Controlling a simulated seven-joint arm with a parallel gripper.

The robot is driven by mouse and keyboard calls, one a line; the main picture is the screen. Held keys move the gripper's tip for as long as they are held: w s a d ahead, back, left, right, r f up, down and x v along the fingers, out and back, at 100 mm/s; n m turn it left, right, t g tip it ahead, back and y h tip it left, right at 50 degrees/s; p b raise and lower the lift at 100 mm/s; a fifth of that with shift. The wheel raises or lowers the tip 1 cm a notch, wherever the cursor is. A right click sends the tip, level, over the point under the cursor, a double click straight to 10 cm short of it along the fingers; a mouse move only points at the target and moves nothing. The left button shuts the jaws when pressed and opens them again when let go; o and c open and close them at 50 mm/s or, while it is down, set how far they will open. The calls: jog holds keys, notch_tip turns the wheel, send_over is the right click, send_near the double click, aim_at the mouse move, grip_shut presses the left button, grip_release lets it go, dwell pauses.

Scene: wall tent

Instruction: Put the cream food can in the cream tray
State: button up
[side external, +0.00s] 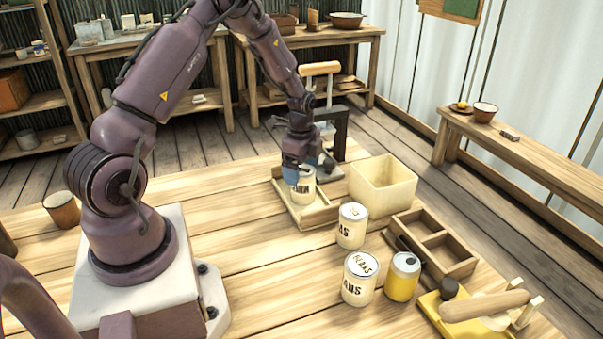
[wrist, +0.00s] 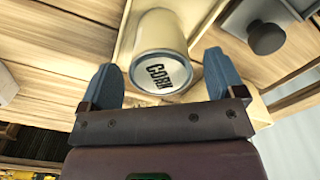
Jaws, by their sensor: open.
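A cream food can labelled CORN (side external: 302,190) stands in the shallow cream tray (side external: 312,219) in the side view. In the wrist view the CORN can (wrist: 160,62) shows its lid toward the camera, between the two blue fingers. My gripper (side external: 307,170) is open at the can's top, with a finger on each side; it also shows in the wrist view (wrist: 160,75). Whether the fingers touch the can is hard to tell. The can's base is partly hidden by the tray's rim in the side view.
A deeper cream box (side external: 383,187) stands right beside the tray. Two more cream cans (side external: 352,226) and (side external: 360,279) and a yellow can (side external: 403,277) stand nearer the front. A divided wooden tray (side external: 437,248) lies at right.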

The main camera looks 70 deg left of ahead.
notch_tip(320, 180, up, 10)
jog(key=s+d+r+n+t+y, duration=0.15)
jog(key=s+d+r+n, duration=0.25)
jog(key=d+r, duration=0.85)
jog(key=s+d+r+n+t, duration=0.2)
jog(key=s+d+n, duration=0.1)
jog(key=s+d, duration=0.2)
jog(key=s+d+r+n+t+h, duration=0.1)
jog(key=s+d+r+n+t, duration=0.1)
jog(key=s+d, duration=0.3)
jog(key=s+r+n, duration=0.1)
jog(key=s, duration=0.1)
jog(key=shift+s+d+n, duration=0.2)
jog(key=shift+s+n, duration=0.15)
jog(key=shift+n, duration=0.05)
